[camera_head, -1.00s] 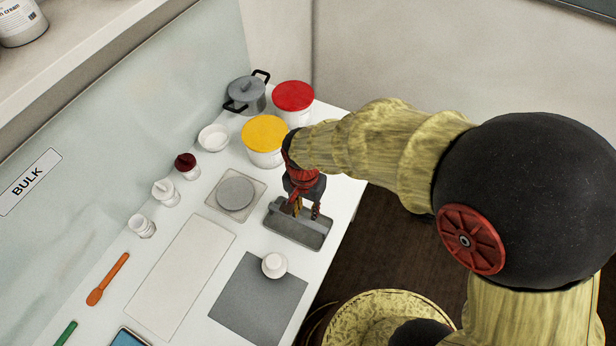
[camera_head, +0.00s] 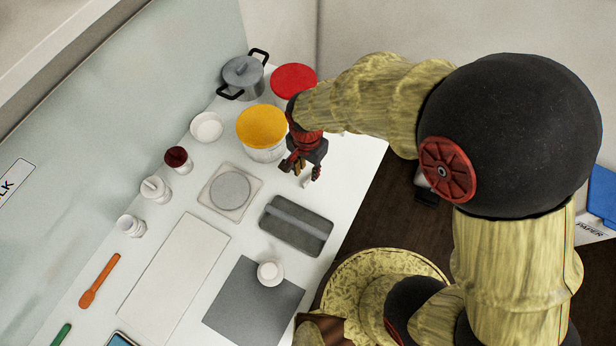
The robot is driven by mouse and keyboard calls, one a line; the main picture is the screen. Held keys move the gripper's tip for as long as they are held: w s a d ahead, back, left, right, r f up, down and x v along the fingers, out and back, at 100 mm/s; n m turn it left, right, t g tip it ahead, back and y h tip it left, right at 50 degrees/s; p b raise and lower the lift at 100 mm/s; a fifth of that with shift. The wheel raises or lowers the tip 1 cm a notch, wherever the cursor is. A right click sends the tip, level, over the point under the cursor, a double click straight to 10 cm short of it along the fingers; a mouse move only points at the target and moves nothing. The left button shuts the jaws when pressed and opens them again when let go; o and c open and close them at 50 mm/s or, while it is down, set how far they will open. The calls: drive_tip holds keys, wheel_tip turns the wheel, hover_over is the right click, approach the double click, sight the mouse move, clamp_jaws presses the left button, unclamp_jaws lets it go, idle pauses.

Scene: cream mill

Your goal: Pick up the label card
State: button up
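My gripper (camera_head: 303,172) is above the white table, behind the grey divided tray (camera_head: 296,226) and in front of the yellow-lidded tub. Its dark fingers point down; the view is too small to tell whether they are open or shut. A small pale piece (camera_head: 307,183) shows just below the fingertips. It may be the label card, but I cannot tell whether it is held or lies on the table. No other label card can be made out. The tray has a raised ridge along its middle and looks empty.
Close behind my gripper stand a yellow-lidded tub (camera_head: 262,128) and a red-lidded tub (camera_head: 294,82). A grey pot (camera_head: 243,75) is at the back. A scale (camera_head: 230,190) is to the left. A white knob-shaped item (camera_head: 270,272) sits on the grey mat (camera_head: 240,310).

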sight(308, 178)
wheel_tip(308, 178, down, 5)
drive_tip(key=shift+s+d+b, duration=0.1)
drive_tip(key=shift+s+b, duration=0.05)
drive_tip(key=shift+b, duration=0.3)
drive_tip(key=shift+c, duration=0.4)
clamp_jaws()
